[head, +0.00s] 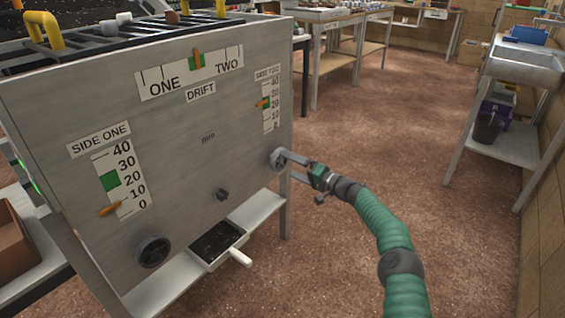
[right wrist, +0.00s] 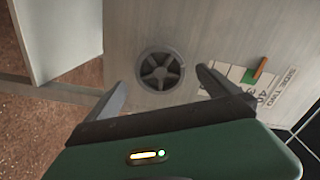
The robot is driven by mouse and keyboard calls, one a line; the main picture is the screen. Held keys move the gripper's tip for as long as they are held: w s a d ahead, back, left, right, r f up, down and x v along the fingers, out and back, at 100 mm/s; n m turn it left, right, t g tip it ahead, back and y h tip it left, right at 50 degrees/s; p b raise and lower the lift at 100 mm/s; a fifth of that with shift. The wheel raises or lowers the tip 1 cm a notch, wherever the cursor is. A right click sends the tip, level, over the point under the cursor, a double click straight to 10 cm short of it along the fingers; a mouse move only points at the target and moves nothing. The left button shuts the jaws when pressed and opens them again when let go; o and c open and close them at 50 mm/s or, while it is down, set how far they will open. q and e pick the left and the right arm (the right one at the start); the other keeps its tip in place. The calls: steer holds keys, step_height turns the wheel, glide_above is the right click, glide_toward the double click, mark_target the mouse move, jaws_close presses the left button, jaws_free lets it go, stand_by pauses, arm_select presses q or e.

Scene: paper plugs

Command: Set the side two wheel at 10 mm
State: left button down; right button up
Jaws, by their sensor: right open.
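The side two wheel (head: 277,159) is a small dark spoked handwheel low on the right of the grey panel (head: 190,130). It also shows in the right wrist view (right wrist: 160,70). The pointer also shows in the right wrist view (right wrist: 259,68). My right gripper (head: 284,166) is open at the wheel. In the wrist view its fingers (right wrist: 163,88) are spread to either side of the wheel, apart from its rim. My left gripper is out of view.
The side one scale (head: 121,180) has its pointer between 0 and 10; its wheel (head: 154,251) is below. A drift scale (head: 190,70) is at the top. A white-handled dark tray (head: 218,245) sits on the shelf under the panel.

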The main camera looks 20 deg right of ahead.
steer(key=shift+s+d+r+p, duration=0.15)
steer(key=shift+s+d+p, duration=0.2)
steer(key=shift+p, duration=0.25)
steer(key=p+v, duration=0.2)
steer(key=v, duration=0.1)
steer(key=shift+s+a, duration=0.1)
steer(key=shift+a, duration=0.05)
steer(key=n+b, duration=1.8)
steer(key=n, duration=0.6)
